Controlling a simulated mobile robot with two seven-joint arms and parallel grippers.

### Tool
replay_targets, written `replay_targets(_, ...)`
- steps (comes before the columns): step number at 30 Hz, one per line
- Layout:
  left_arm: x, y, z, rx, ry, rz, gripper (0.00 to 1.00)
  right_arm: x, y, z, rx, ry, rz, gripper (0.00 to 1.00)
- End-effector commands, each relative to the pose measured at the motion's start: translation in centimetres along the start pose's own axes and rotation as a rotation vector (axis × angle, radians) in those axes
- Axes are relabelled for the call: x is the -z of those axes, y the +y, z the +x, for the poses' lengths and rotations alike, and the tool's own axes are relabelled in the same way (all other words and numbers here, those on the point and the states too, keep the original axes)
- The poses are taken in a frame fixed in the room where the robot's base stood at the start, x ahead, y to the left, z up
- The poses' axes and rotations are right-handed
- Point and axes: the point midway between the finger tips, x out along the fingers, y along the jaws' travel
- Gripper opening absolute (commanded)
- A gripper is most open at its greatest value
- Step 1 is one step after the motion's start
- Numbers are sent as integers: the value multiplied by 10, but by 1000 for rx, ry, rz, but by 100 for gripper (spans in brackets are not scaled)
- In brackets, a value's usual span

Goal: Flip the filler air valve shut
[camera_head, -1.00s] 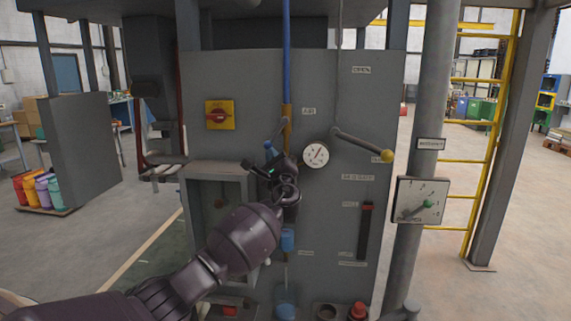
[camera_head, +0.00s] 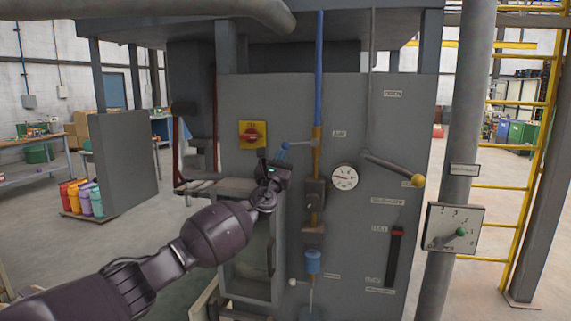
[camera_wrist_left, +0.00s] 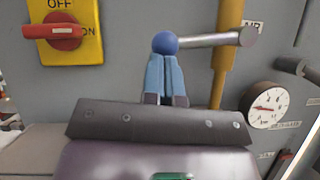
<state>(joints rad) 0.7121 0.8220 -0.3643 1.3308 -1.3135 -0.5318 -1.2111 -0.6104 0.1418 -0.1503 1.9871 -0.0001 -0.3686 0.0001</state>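The air valve lever (camera_head: 300,143) is a grey rod with a blue ball (camera_head: 286,145) on its end. It points left, across the upright blue and yellow-brown pipe (camera_head: 317,150), beside the AIR label (camera_head: 339,134). My left gripper (camera_head: 281,154) is at the ball. In the left wrist view its two blue fingers (camera_wrist_left: 165,75) are close together, with no object between them. Their tips appear to meet the underside of the blue ball (camera_wrist_left: 165,43); exact contact is hard to tell. The round gauge (camera_head: 345,177) has its needle pointing left. My right gripper is out of view.
A yellow plate with a red rotary switch (camera_head: 253,134) is left of the valve. A yellow-knobbed lever (camera_head: 395,168) and a red-topped slot slider (camera_head: 396,250) are to the right. A grey post carries a dial box (camera_head: 453,229). A grey side panel (camera_head: 124,160) stands left.

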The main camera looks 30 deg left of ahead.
Motion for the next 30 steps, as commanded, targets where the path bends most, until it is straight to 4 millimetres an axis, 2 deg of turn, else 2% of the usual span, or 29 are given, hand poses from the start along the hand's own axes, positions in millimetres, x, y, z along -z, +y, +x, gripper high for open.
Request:
replay_targets(15, -11, 7, 7, 76, 0, 121, 0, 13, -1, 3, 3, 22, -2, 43)
replay_targets(23, -11, 7, 7, 76, 0, 122, 0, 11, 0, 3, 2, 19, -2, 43)
replay_targets(30, -10, 8, 6, 76, 0, 122, 0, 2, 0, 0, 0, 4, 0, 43)
